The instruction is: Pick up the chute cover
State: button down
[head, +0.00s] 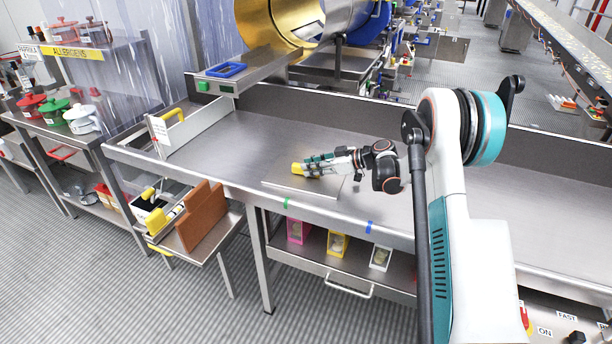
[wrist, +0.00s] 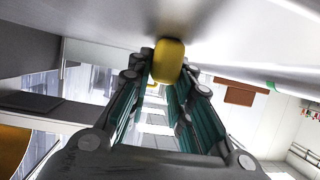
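The chute cover (head: 290,184) appears to be a flat grey metal plate with a yellow handle, at the middle of the steel table in the head view. I cannot tell whether it touches the table. My gripper (head: 305,167) is low over the plate, reaching in from the right, with its fingertips at the handle. In the wrist view, the yellow handle (wrist: 168,62) sits between my two fingertips, which are close against both sides with no clear gap. The plate fills the pale area around the handle. My fingers hide part of the handle in the head view.
The steel table (head: 235,150) has free room left of the plate. A white upright panel (head: 190,133) with a yellow handle stands at its left end. A side shelf holds a brown board (head: 201,216). A gold drum (head: 280,25) stands behind the table's back wall.

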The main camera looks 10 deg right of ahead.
jog(key=shift+r, duration=0.2)
notch_tip(320, 180, up, 19)
jog(key=p, duration=0.6)
jog(key=s+a+f+m+t+h, duration=0.1)
jog(key=s+m+t+h, duration=0.4)
jog(key=s, duration=1.5)
jog(key=m+h, duration=0.2)
jog(key=m, duration=0.1)
jog(key=shift+s+a+f+t, duration=0.25)
jog(key=shift+a+f+t, duration=0.05)
jog(key=shift+a+t, duration=0.1)
jog(key=shift+d, duration=0.1)
